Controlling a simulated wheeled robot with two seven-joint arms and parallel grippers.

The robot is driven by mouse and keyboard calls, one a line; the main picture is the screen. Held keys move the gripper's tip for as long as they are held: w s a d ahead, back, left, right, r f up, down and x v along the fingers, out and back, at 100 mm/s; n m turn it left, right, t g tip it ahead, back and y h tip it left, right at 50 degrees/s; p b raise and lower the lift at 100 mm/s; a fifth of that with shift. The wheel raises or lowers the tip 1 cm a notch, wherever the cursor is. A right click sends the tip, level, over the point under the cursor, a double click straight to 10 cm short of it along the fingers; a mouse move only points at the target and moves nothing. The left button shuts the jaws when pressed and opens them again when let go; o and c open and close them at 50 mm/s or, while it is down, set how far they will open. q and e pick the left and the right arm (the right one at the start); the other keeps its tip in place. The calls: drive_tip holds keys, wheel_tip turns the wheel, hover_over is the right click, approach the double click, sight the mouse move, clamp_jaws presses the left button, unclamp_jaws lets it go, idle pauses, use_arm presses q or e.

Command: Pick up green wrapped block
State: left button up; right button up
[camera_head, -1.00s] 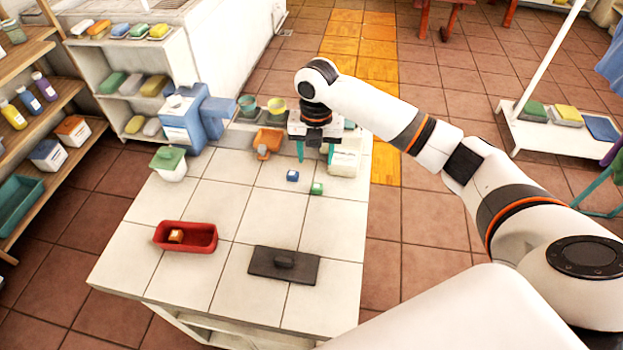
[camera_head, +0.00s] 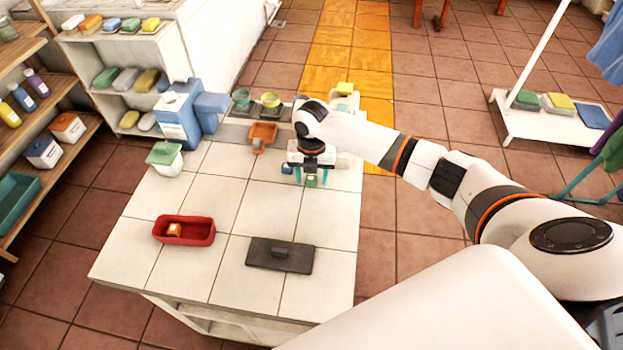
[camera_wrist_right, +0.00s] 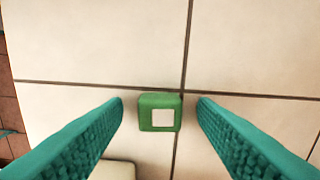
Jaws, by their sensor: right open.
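The green wrapped block (camera_wrist_right: 147,113) lies on the white tiled table, with a pale square on its face. In the head view the green block (camera_head: 311,181) shows just below my right gripper. My right gripper (camera_wrist_right: 160,103) is open, its teal fingers on either side of the block with a gap to each. In the head view my right gripper (camera_head: 311,172) is over the far right part of the table. A blue block (camera_head: 287,169) lies close by on its left side. My left gripper is out of view.
A red tray (camera_head: 206,240) with an orange block (camera_head: 174,229) inside stands at front left. A dark lidded slab (camera_head: 262,262) lies at the front. An orange holder (camera_head: 262,138) and a blue-and-white box (camera_head: 181,120) stand at the back. The middle tiles are clear.

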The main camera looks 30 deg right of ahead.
drive_tip(key=c, duration=1)
drive_tip(key=shift+r, duration=0.15)
drive_tip(key=shift+c, duration=0.2)
